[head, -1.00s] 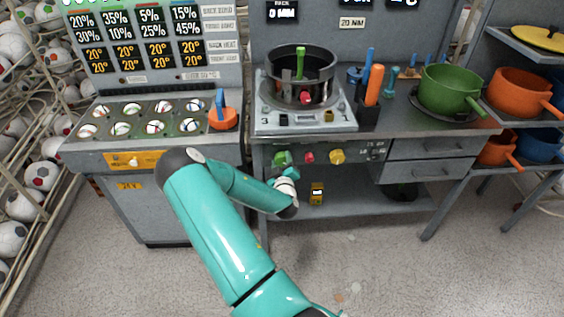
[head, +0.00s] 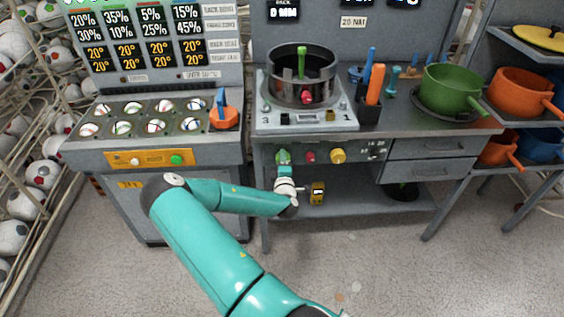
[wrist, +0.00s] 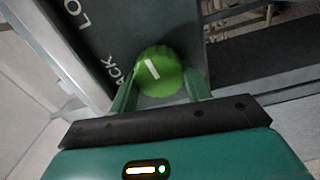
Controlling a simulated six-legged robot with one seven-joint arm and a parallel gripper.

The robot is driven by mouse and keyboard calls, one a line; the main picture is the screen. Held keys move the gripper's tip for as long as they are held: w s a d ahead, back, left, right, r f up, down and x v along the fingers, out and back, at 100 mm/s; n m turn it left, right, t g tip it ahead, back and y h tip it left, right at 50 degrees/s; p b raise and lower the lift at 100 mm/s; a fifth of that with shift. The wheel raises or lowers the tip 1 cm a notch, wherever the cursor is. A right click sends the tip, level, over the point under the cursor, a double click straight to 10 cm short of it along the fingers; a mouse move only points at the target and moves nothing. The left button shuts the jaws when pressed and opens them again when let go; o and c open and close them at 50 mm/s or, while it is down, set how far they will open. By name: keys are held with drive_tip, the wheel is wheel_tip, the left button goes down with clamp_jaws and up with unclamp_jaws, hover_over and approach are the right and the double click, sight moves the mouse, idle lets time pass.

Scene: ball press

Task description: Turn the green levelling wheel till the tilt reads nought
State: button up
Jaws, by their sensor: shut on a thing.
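The green levelling wheel (head: 283,157) is on the front panel of the bench, at the left of a row of knobs. In the wrist view the wheel (wrist: 160,72) is round with a ridged rim and a white mark that leans. My gripper (wrist: 160,88) has one finger on each side of the wheel and is shut on it. In the head view my gripper (head: 284,165) reaches the wheel from below, and its fingers are small there.
A red knob (head: 310,157) and a yellow knob (head: 338,156) sit right of the wheel. A small yellow device (head: 318,192) is on the lower shelf. A green pan (head: 448,88) stands at the right.

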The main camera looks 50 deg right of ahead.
drive_tip(key=shift+s+f, duration=0.1)
idle(0.3)
drive_tip(key=o, duration=1)
drive_tip(key=v, duration=1.4)
